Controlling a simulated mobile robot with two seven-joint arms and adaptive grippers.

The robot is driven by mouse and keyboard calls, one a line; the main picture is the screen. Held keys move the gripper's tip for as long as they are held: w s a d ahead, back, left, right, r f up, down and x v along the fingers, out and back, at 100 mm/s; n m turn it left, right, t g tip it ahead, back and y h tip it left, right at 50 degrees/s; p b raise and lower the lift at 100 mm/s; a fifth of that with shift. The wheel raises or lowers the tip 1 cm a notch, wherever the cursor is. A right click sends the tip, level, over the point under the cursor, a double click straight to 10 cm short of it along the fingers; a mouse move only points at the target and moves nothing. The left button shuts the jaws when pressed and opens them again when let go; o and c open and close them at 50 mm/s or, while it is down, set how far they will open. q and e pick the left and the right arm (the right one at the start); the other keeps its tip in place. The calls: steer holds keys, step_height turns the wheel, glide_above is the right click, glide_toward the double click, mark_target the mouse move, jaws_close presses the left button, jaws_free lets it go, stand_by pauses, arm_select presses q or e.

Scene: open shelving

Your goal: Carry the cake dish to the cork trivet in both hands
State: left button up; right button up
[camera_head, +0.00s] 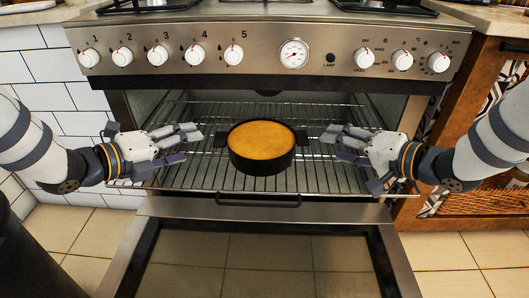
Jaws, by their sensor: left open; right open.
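The cake dish (262,162) is a round black pan with side handles and an orange-brown cake in it. It sits on the wire oven rack (205,178) in the open oven. My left gripper (192,144) is open, just left of the dish's left handle, and holds nothing. My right gripper (333,144) is open, just right of the dish's right handle, and holds nothing. Both appear apart from the dish. I cannot see the cork trivet in this view.
The oven door (262,262) is folded down in front. The control panel with white knobs (234,55) runs above the opening. A wooden cabinet (480,110) stands right, a white tiled wall (55,85) left. Countertops (490,18) flank the stove.

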mark_target(221, 137)
steer(key=shift+a+r, duration=0.1)
steer(key=shift+a, duration=0.25)
arm_select(q)
steer(key=x, duration=1.1)
steer(key=shift+w+d, duration=0.2)
arm_select(e)
steer(key=x, duration=1.1)
steer(key=shift+w+a, duration=0.1)
steer(key=shift+w, duration=0.1)
arm_select(q)
steer(key=c, duration=1.2)
arm_select(e)
jaws_close()
arm_select(q)
jaws_close()
arm_select(e)
steer(key=shift+s+f, duration=0.1)
steer(key=shift+f, duration=0.1)
arm_select(q)
steer(key=shift+r, duration=0.1)
